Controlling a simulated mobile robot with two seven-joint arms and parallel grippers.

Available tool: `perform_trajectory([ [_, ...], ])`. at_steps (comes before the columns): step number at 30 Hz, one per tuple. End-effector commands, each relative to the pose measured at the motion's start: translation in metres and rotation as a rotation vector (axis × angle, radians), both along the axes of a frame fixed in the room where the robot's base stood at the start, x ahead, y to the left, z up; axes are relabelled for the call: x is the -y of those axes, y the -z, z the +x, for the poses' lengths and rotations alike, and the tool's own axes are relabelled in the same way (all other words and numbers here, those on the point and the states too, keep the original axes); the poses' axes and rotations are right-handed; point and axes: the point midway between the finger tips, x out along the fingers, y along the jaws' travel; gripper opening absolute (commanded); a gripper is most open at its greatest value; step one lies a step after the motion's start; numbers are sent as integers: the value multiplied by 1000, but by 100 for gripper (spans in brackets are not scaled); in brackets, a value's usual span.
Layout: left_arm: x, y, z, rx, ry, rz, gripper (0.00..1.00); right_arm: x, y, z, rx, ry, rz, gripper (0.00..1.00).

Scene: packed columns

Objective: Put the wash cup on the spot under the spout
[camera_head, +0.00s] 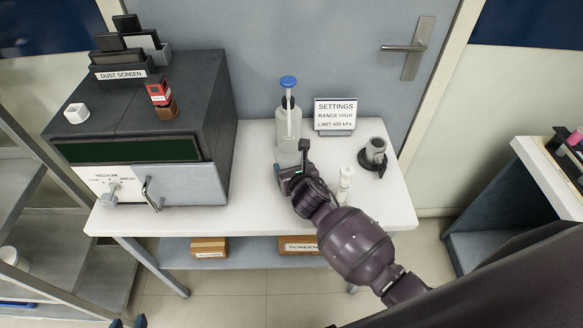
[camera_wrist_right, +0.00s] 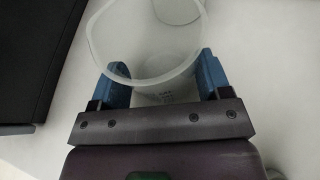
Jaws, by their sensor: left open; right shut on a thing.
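The wash cup (camera_wrist_right: 145,45) is clear and frosted, with a wide open rim. In the right wrist view it stands between the two blue fingers of my right gripper (camera_wrist_right: 160,82), which is shut on it. In the head view my right gripper (camera_head: 291,168) holds the cup (camera_head: 288,152) in front of a clear pump bottle (camera_head: 288,122) with a blue top. I cannot tell whether the cup touches the table. The spout and the spot under it are not clearly visible. My left gripper (camera_head: 128,322) is open and empty at the bottom edge, mostly cut off.
A dark cabinet (camera_head: 215,110) stands left on the white table (camera_head: 255,205). A settings sign (camera_head: 336,115) is behind right of the bottle. A small white bottle (camera_head: 345,182) stands close to my right arm.

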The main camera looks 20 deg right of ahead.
Motion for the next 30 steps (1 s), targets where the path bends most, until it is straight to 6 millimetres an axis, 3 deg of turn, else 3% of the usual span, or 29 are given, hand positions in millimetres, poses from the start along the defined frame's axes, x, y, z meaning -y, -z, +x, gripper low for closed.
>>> perform_trajectory([
  [6, 0, -1, 1, 3, 0, 0, 43, 0, 3, 0, 0, 0, -1, 46],
  [7, 0, -1, 1, 3, 0, 0, 43, 0, 2, 0, 0, 0, -1, 74],
  [12, 0, -1, 1, 3, 0, 0, 43, 0, 2, 0, 0, 0, 0, 96],
  [22, 0, -3, 1, 4, 0, 0, 43, 0, -2, 0, 1, 0, 1, 96],
  [30, 0, -14, 3, 11, 0, 0, 43, 0, -18, -38, 1, 0, -2, 96],
])
